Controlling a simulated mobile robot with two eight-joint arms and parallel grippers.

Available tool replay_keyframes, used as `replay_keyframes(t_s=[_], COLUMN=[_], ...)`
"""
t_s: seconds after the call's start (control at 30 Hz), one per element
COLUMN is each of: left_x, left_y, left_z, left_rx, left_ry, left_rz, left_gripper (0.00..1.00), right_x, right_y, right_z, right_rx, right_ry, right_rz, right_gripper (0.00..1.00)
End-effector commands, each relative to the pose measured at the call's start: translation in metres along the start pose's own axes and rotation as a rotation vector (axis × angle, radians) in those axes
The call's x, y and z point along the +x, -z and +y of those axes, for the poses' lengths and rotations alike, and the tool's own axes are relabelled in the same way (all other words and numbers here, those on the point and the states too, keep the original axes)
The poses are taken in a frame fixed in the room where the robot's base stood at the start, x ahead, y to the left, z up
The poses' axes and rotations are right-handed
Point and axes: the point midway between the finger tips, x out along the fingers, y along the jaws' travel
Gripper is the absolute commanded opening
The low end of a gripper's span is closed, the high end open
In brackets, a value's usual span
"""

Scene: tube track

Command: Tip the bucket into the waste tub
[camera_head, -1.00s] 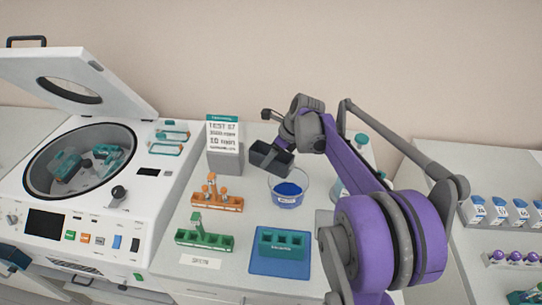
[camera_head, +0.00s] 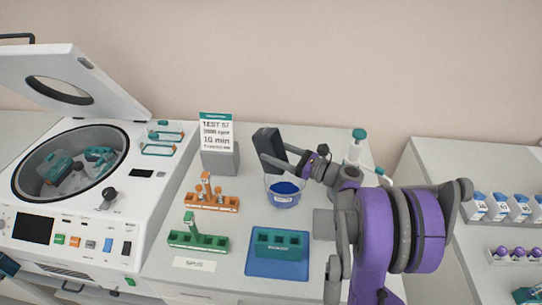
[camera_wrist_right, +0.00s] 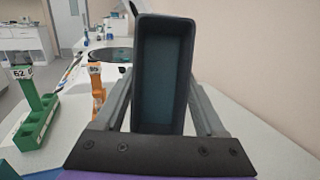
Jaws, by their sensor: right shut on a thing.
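The bucket (camera_head: 268,142) is a dark, narrow box. My right gripper (camera_head: 282,160) is shut on it and holds it tilted in the air, above the back left rim of the waste tub. In the right wrist view the bucket (camera_wrist_right: 165,75) sits between both fingers, its open mouth toward the camera. Its teal-grey inside shows nothing loose. The waste tub (camera_head: 284,198) is a clear round tub with blue in it and a white label, standing on the bench. My left gripper is not clearly in view.
A sign block (camera_head: 218,158) stands left of the bucket. An orange rack (camera_head: 212,202), a green rack (camera_head: 198,241) and a teal rack (camera_head: 279,246) on a blue mat (camera_head: 262,268) stand in front. A teal-capped bottle (camera_head: 357,147) is behind my right arm. The open centrifuge (camera_head: 150,215) is left.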

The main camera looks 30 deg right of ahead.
Motion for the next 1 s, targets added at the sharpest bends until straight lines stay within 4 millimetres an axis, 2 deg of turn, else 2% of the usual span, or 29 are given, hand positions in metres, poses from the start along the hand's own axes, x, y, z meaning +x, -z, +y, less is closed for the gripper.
replay_keyframes(t_s=[0.03,0.1,0.4,0.6,1.0], left_x=[0.010,0.017,0.044,0.052,0.052], left_y=[-0.011,-0.019,-0.045,-0.052,-0.052], left_z=[0.000,0.000,0.000,0.000,0.000], left_rx=[0.000,0.000,0.000,0.000,0.000], left_ry=[0.000,0.000,0.000,0.000,0.000], left_rz=[-0.010,-0.017,-0.036,-0.040,-0.041], left_gripper=[0.50,0.50,0.50,0.50,0.50], right_x=[-0.004,-0.007,-0.020,-0.026,-0.027], right_y=[0.008,0.008,0.004,-0.001,-0.004], right_z=[0.001,0.001,0.001,0.001,0.000], right_rx=[0.003,0.003,0.002,0.002,0.002], right_ry=[0.000,0.000,-0.002,-0.001,-0.001], right_rz=[-0.035,-0.094,-0.341,-0.441,-0.461], right_gripper=[0.19,0.19,0.19,0.19,0.19])
